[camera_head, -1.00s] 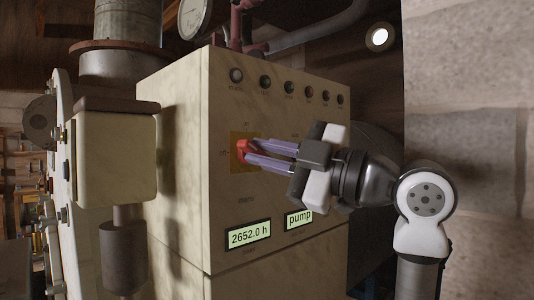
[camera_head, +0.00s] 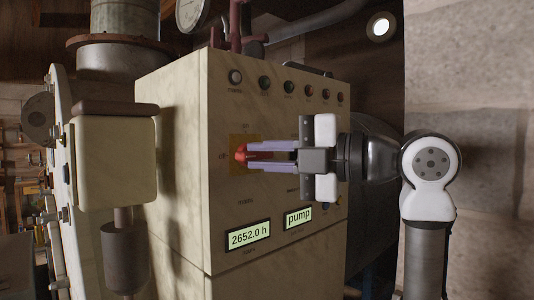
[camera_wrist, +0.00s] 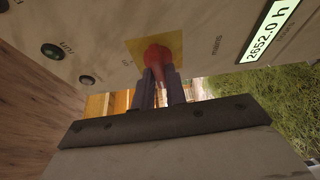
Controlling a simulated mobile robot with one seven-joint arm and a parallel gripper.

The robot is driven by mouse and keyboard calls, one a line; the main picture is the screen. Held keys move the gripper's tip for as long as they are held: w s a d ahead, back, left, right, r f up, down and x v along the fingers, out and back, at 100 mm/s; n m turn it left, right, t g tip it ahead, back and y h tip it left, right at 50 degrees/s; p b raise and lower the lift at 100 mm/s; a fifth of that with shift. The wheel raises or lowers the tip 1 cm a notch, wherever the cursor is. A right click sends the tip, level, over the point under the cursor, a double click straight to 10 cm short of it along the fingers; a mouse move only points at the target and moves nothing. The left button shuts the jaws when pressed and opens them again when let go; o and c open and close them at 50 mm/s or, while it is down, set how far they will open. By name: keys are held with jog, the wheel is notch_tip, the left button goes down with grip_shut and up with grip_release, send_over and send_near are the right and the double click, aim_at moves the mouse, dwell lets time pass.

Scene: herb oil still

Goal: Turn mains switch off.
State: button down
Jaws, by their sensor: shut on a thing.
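The mains switch is a red rotary handle (camera_head: 241,154) on a yellow plate (camera_head: 236,139) on the front of the cream control cabinet. My gripper (camera_head: 247,155) reaches in from the right, level, with its purple fingers shut on the red handle. In the wrist view the red handle (camera_wrist: 157,56) shows between the fingertips against the yellow plate (camera_wrist: 176,42), with the word "mains" printed beside it. The handle's exact pointing direction is partly hidden by the fingers.
The cabinet (camera_head: 225,200) has a row of round lamps or buttons (camera_head: 289,87) above and two lit displays (camera_head: 248,235) below, reading "2652.0 h" and "pump". A stone wall (camera_head: 480,150) stands at the right. Still parts with a metal column (camera_head: 125,25) stand at the left.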

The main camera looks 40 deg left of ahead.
dwell(0.3)
jog(key=c, duration=1.5)
grip_release()
jog(key=shift+o, duration=0.2)
jog(key=b+v, duration=0.3)
jog(key=v, duration=1.1)
jog(key=shift+s, duration=0.1)
